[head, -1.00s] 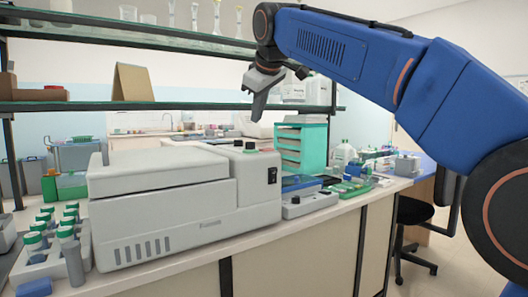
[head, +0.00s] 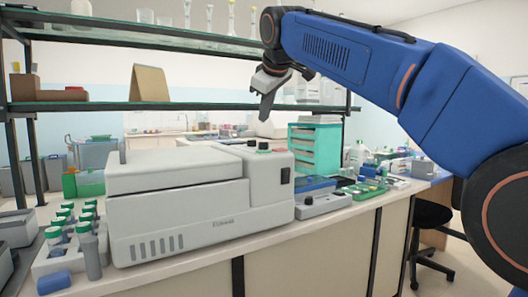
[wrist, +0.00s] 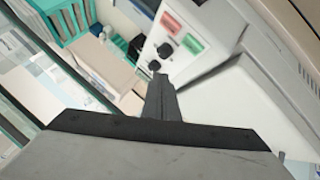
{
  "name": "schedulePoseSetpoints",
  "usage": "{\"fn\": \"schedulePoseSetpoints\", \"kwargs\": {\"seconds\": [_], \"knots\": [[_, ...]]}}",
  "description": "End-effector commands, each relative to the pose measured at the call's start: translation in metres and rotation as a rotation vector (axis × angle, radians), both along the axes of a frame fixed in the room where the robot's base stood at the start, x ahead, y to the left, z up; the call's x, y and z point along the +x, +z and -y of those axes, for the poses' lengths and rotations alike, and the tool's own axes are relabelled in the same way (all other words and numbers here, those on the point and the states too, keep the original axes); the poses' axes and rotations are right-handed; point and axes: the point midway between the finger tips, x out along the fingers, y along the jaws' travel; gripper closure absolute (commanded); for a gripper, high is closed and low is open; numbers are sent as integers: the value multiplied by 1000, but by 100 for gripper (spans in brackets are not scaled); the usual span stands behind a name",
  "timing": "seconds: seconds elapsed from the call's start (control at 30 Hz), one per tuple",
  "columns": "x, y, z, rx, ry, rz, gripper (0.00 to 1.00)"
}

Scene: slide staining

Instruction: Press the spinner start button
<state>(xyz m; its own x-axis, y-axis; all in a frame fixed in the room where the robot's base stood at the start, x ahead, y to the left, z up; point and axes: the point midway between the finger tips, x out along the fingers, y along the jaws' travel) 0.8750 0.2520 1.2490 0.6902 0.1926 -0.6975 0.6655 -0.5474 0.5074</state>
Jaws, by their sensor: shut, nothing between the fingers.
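The spinner (head: 185,205) is a pale grey box with a closed lid on the bench. Its raised control block is at the right end. In the head view the panel top shows only edge-on, with small knobs. My gripper (head: 264,117) is shut and empty, pointing down above the control block, apart from it. Its fingers (wrist: 160,82) also show in the wrist view.
Glass shelves (head: 200,105) on dark posts stand behind the spinner, close to my gripper. A rack with green-capped bottles (head: 85,228) is at left. A small grey device (head: 322,203) and a teal drawer unit (head: 315,148) stand to the right.

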Motion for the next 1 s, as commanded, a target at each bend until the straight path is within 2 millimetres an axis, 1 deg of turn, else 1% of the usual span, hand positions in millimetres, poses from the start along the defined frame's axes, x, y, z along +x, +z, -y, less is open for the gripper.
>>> {"fn": "schedulePoseSetpoints", "kwargs": {"seconds": [0.3, 0.5, 0.7, 1.0], "knots": [[-1, -38, 1, 0, 0, -1, 100], [0, -58, 0, 0, 1, -1, 100], [-1, -67, 0, 1, 0, 0, 100], [0, -68, 0, 1, 0, 0, 100]]}}
